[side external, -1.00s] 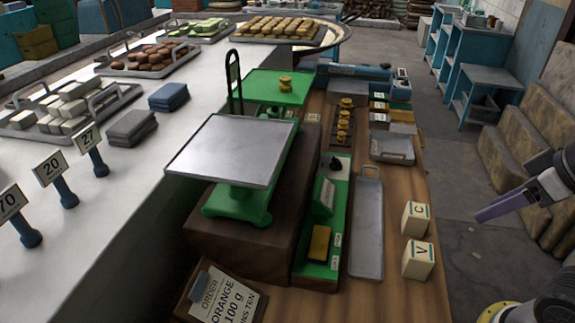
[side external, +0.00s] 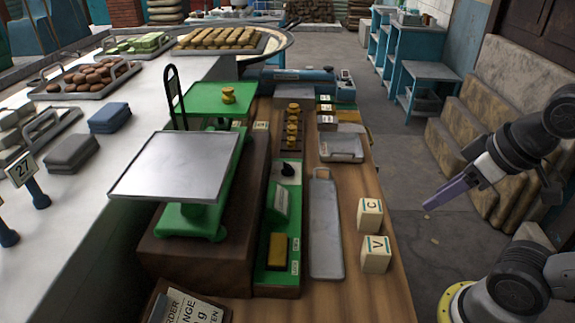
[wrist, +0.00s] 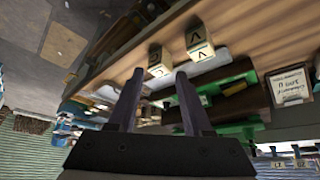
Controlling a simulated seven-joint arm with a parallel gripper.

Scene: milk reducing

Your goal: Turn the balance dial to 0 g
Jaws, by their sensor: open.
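The balance (side external: 190,222) is green, with a wide metal plate (side external: 177,165) in front and a green plate (side external: 210,100) behind that carries a brass weight (side external: 228,96). To its right is a green control panel (side external: 279,225) with a black dial knob (side external: 288,169), a small display and a yellow block. The dial's setting is too small to read. My gripper (side external: 428,205) hangs at the right, beyond the wooden counter and well apart from the dial. In the wrist view my gripper (wrist: 156,84) is open, with nothing between its two purple fingers.
Cream blocks marked C (side external: 369,214) and V (side external: 376,254) stand on the counter between my gripper and the panel. A long metal tray (side external: 326,225) lies beside the panel. Several brass weights (side external: 292,127) stand behind. An order card (wrist: 290,87) shows in the wrist view.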

